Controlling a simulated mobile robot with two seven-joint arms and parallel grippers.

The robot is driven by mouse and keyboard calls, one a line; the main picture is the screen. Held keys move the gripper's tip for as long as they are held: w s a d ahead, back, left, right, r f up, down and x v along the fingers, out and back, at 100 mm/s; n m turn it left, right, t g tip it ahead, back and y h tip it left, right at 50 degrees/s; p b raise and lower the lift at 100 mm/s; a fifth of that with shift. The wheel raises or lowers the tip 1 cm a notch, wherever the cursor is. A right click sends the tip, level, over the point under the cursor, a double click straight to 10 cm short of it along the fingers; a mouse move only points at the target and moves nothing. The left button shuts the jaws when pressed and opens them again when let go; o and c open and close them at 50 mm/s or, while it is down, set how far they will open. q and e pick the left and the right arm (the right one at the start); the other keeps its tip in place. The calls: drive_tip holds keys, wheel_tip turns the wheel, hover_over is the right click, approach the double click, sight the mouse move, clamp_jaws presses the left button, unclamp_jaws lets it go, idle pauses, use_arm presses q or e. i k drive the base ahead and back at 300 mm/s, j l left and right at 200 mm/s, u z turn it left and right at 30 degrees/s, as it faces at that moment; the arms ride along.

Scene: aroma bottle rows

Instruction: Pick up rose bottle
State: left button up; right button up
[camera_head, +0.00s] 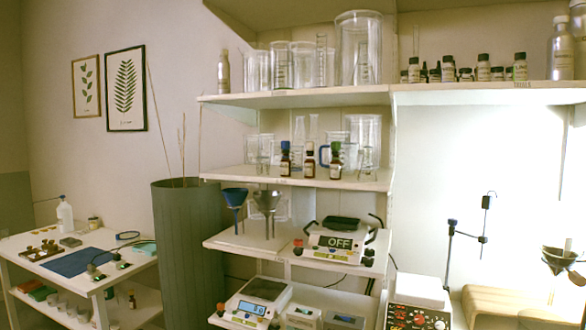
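Three small brown bottles with pale labels stand upright in a row on the middle shelf. One has a blue cap (285,160), one a whitish cap (310,160), and one a green cap (335,160). The label words are too small to read, so I cannot tell which is the rose bottle. Several more small dark bottles (483,68) stand on the upper shelf at the right. Another small dark bottle (132,299) is on the low shelf of the side table. Neither of my grippers is in view.
Glassware (362,140) stands behind the three bottles. Below them, a shelf holds a blue funnel (235,197), a metal funnel (267,202) and a device reading OFF (338,243). A tall grey-green bin (187,250) stands left of the shelves, beside a white side table (20,240).

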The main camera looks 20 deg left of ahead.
sight(309, 164)
drive_tip(key=j, duration=1.6)
